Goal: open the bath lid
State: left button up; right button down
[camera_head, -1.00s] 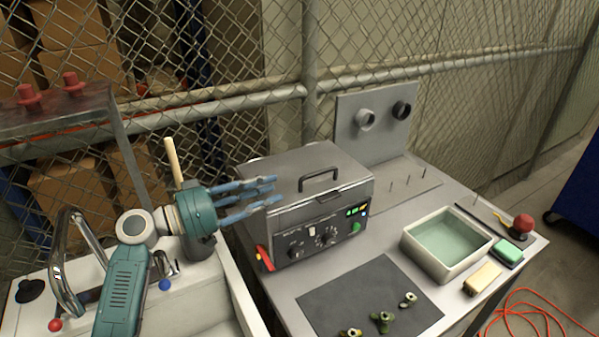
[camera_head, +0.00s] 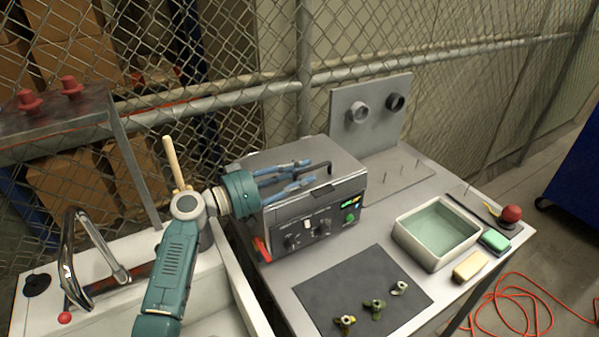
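The bath (camera_head: 300,235) is a grey metal box with knobs and lit buttons on its front, standing on the grey table. Its lid (camera_head: 335,163) is down, with a dark arched handle (camera_head: 318,168) on top. My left gripper (camera_head: 320,174) reaches in from the left over the lid, its blue fingers spread apart and pointing right. The fingertips are at the handle and partly cover it. I cannot tell whether they touch it. My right gripper is not in view.
A white basin (camera_head: 437,234) of greenish liquid stands to the right, beside a green sponge (camera_head: 494,240) and a yellow block (camera_head: 469,267). A sink with a faucet (camera_head: 85,255) is at left; a chain-link fence stands behind.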

pick_arm(q)
grip_shut()
